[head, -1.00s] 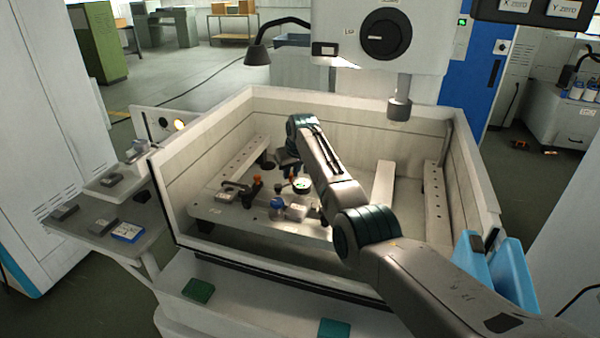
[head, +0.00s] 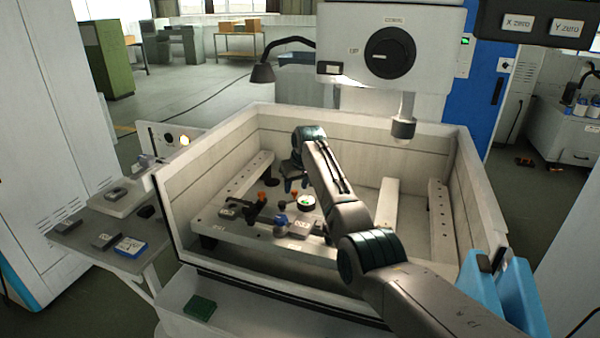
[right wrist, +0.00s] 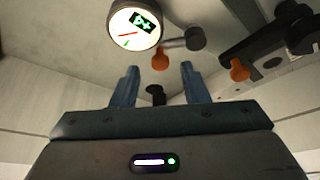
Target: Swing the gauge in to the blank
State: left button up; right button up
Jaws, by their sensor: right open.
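The gauge (head: 307,202) has a round white dial with a dark rim and sits low on the worktable inside the tank. It also shows large in the right wrist view (right wrist: 135,27), with a green readout and a red needle. Beside it there is an orange knob (right wrist: 160,60) on a dark arm. A small grey block (head: 300,227), perhaps the blank, lies just in front of the gauge. My right gripper (head: 295,184) is open and empty, just behind and above the gauge. Its two blue fingers (right wrist: 160,84) stand apart, touching nothing visible.
The tank wall (head: 465,185) surrounds the worktable. A pale bar (head: 388,207) and a holed rail (head: 438,215) lie right of my arm. The machine head (head: 403,128) hangs above the tank. A side shelf (head: 85,235) holds small blocks.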

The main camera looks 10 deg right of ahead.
aim_at(302, 204)
jog(key=a+b+v, duration=0.1)
jog(key=b+v, duration=0.1)
jog(key=v, duration=0.7)
jog(key=shift+d, duration=0.5)
